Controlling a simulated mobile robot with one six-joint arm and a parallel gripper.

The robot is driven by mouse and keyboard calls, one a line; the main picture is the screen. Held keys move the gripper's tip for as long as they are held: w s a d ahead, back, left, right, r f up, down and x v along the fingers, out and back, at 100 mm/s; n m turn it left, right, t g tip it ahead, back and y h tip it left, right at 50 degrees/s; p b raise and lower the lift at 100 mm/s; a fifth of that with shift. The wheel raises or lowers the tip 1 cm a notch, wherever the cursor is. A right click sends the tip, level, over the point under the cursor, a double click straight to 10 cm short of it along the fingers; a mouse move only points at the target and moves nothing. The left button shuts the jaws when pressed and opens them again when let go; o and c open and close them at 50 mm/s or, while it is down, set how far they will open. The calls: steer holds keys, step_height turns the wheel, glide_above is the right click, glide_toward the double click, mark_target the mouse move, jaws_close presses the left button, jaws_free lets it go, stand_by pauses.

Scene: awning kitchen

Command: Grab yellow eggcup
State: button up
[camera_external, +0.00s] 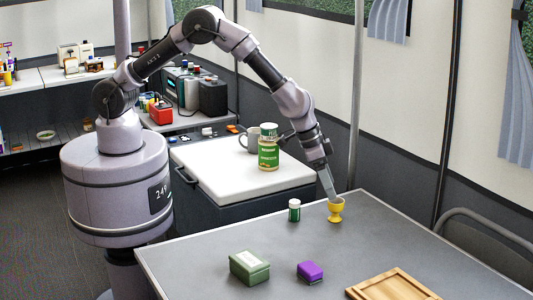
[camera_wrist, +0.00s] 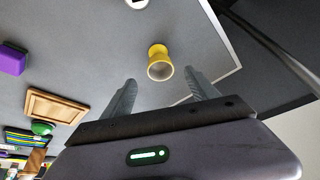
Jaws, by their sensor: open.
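The yellow eggcup (camera_external: 336,210) stands upright near the far edge of the grey table. It also shows in the wrist view (camera_wrist: 159,63), just beyond the fingertips and roughly midway between them. My gripper (camera_external: 331,194) reaches down from above, with its fingertips close to the eggcup's rim. In the wrist view my gripper (camera_wrist: 161,80) has its two fingers spread apart with nothing between them. From the outside view I cannot tell whether a finger touches the eggcup.
A small green jar (camera_external: 294,210) stands left of the eggcup. A green box (camera_external: 249,267), a purple sponge (camera_external: 310,271) and a wooden tray (camera_external: 392,286) lie nearer the front. A labelled jar (camera_external: 268,152) and a grey mug (camera_external: 250,139) stand on the white counter (camera_external: 222,171) behind.

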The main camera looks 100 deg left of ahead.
mark_target(336, 201)
steer(key=b+x, duration=0.3)
steer(key=x, duration=0.3)
steer(key=shift+w+f, duration=0.15)
steer(key=shift+f, duration=0.15)
steer(key=shift+r, duration=0.1)
steer(key=c, duration=1.5)
